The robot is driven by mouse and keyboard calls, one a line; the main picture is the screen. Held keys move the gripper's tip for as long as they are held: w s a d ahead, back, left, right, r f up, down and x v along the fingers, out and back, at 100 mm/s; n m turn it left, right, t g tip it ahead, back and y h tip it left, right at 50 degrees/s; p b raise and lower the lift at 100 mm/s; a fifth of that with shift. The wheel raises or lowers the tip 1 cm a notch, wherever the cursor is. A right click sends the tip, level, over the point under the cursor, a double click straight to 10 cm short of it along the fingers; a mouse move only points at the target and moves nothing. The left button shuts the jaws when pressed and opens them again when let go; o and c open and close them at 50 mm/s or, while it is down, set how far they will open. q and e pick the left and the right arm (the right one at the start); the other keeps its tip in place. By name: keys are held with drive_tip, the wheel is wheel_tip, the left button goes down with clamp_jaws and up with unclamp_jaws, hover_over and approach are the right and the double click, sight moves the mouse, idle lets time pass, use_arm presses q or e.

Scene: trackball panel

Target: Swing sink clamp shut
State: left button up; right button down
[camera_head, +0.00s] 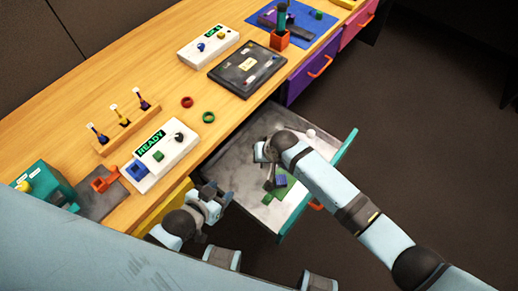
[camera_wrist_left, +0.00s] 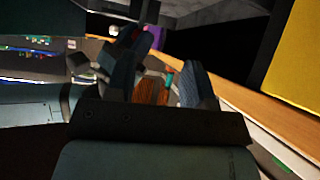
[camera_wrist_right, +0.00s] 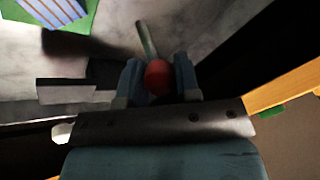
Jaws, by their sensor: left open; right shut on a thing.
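A blue finned heat sink (camera_head: 280,181) sits on a green board (camera_head: 270,198) in the open drawer. In the right wrist view the heat sink (camera_wrist_right: 50,10) and board (camera_wrist_right: 75,22) show at the top left. My right gripper (camera_wrist_right: 158,80) is shut on the red ball knob (camera_wrist_right: 158,73) of a thin grey lever (camera_wrist_right: 146,38). In the head view my right gripper (camera_head: 268,178) is beside the heat sink, and the lever is largely hidden. My left gripper (camera_head: 217,195) is open and empty near the drawer's left side; its parted fingers show in the left wrist view (camera_wrist_left: 162,85).
The drawer (camera_head: 285,220) has a teal front and grey floor. A white round object (camera_head: 310,133) lies at its far right. On the wooden table (camera_head: 225,115) are a READY box (camera_head: 168,160), a dark panel (camera_head: 246,72) and red and green rings. A yellow drawer front (camera_head: 172,205) is near my left gripper.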

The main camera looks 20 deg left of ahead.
drive_tip(key=shift+s+d+f+t+y, duration=0.1)
drive_tip(key=shift+s+d+t+y, duration=0.15)
drive_tip(key=shift+d+t+y, duration=0.45)
drive_tip(key=shift+g+y, duration=0.3)
drive_tip(key=c, duration=0.8)
unclamp_jaws()
drive_tip(key=shift+a, duration=0.1)
drive_tip(key=p+v, duration=0.1)
drive_tip(key=v, duration=1.2)
drive_tip(key=shift+s+d+r+p, duration=0.15)
drive_tip(key=shift+d+r+p, duration=0.15)
drive_tip(key=shift+p, duration=0.1)
